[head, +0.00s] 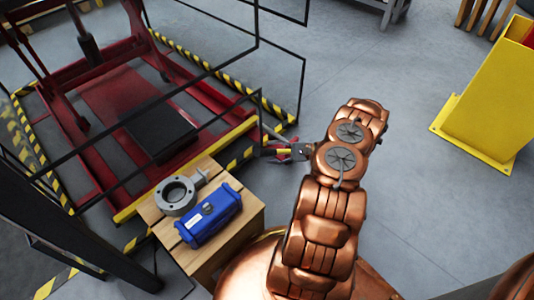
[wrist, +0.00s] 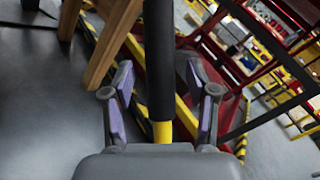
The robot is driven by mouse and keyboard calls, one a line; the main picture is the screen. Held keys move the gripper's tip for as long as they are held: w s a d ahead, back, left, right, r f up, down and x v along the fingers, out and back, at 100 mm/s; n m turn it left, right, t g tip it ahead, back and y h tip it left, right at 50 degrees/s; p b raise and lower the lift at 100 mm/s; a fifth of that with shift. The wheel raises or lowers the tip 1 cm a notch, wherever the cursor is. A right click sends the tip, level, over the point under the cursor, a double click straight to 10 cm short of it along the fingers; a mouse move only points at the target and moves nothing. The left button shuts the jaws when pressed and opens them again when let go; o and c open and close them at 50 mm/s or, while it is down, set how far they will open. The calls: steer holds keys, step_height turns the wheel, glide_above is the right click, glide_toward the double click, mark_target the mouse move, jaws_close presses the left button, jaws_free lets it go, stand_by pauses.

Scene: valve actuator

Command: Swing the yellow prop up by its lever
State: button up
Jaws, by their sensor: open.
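In the wrist view, the lever's black grip (wrist: 160,60) runs upright between my gripper's two fingers. Its lower end meets a short yellow section (wrist: 162,131) just above my gripper's palm. My gripper (wrist: 159,78) is open, with one finger on each side of the grip and visible gaps to both. In the head view, my gripper (head: 275,153) is at the near right corner of the red lift frame, by a yellow bar (head: 190,168) along its edge. I cannot tell whether this bar is the prop. The lever is too small to make out clearly there.
A wooden stand (head: 235,230) left of my arm bears a grey valve body (head: 176,195) and a blue actuator (head: 209,214). The red lift frame (head: 187,82) has thin black rails. A yellow post (head: 488,105) stands at right. Floor between is clear.

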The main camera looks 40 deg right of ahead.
steer(key=shift+x, duration=1.25)
jaws_close()
steer(key=shift+d, duration=0.1)
